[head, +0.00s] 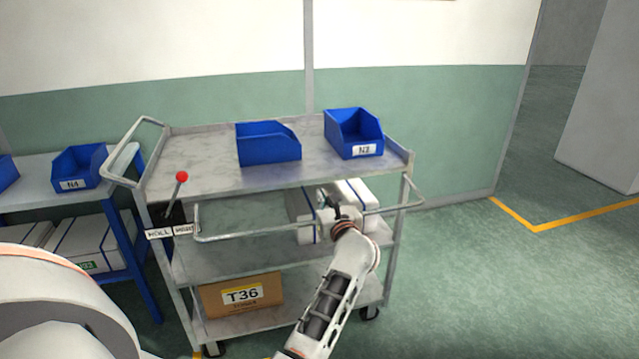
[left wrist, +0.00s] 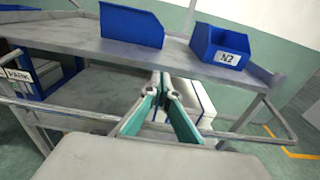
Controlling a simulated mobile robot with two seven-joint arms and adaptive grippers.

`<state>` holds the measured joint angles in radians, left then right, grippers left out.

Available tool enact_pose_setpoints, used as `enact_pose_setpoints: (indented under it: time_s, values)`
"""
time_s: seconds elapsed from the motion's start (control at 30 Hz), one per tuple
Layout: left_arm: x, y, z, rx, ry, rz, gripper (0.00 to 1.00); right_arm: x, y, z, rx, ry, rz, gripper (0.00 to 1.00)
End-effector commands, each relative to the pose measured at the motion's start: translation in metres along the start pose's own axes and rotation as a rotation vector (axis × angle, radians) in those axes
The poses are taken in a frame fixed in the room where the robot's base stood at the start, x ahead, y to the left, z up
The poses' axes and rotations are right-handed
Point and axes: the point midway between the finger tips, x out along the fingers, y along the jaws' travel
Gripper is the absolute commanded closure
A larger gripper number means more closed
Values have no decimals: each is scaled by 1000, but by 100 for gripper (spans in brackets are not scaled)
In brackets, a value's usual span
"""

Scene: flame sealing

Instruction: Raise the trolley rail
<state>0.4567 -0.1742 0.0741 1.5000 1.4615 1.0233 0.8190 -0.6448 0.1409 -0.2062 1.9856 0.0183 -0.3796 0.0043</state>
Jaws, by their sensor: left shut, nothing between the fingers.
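The grey metal trolley (head: 215,180) stands ahead by the wall. Its tubular rail (head: 260,234) juts out along the near side, below the top shelf's edge. The rail also shows in the left wrist view (left wrist: 60,114), running across behind my fingers. My left gripper (head: 325,194) is shut and empty at the rail's right half. In the left wrist view its green-padded fingers (left wrist: 165,80) meet at the tips and reach past the rail toward the trolley. The gripper hides part of the rail, and I cannot tell whether they touch. My right gripper is not in view.
Blue bins (head: 268,150) (head: 352,140) sit on the trolley top. A red-knobbed lever (head: 176,190) stands at its left, above ROLL and PARK labels. A white box (head: 352,192) and a T36 carton (head: 268,298) sit on lower shelves. Floor at right is clear.

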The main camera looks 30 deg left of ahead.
Motion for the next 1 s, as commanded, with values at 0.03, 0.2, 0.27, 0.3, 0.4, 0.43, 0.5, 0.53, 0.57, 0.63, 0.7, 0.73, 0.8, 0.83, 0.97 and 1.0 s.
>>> enact_pose_setpoints:
  time_s: [0.03, 0.2, 0.27, 0.3, 0.4, 0.43, 0.5, 0.53, 0.57, 0.63, 0.7, 0.73, 0.8, 0.83, 0.97, 1.0]
  values:
    - [-4, 0, -6, 1, 0, 0, 100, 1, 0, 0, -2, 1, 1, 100]
    - [-11, 0, -13, 1, 0, 0, 100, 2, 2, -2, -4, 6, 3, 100]
    - [-12, 0, -13, 0, -1, 0, 100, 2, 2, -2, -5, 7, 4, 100]
    - [-12, 0, -13, 0, -1, 0, 100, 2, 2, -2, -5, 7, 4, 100]
    - [-13, 1, -13, 11, -7, -1, 100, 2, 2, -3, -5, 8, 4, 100]
    - [-13, 2, -12, 28, -16, -3, 100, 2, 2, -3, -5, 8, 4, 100]
    - [-18, 6, -12, 109, -58, -14, 100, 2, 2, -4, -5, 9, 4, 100]
    - [-21, 8, -11, 166, -87, -22, 100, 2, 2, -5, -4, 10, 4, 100]
    - [-25, 11, -11, 235, -122, -33, 100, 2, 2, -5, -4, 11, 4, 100]
    - [-40, 14, -11, 444, -226, -64, 100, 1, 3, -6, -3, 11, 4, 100]
    - [-63, 12, -16, 702, -350, -109, 100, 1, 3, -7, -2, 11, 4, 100]
    - [-75, 10, -20, 818, -405, -130, 100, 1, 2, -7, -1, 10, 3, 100]
    - [-106, 3, -35, 1086, -535, -183, 100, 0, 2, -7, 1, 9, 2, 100]
    - [-121, 0, -44, 1200, -589, -207, 100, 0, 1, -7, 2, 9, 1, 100]
    - [-188, -8, -99, 1681, -837, -319, 100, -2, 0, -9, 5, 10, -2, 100]
    - [-208, -7, -118, 1812, -910, -353, 100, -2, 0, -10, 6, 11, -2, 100]
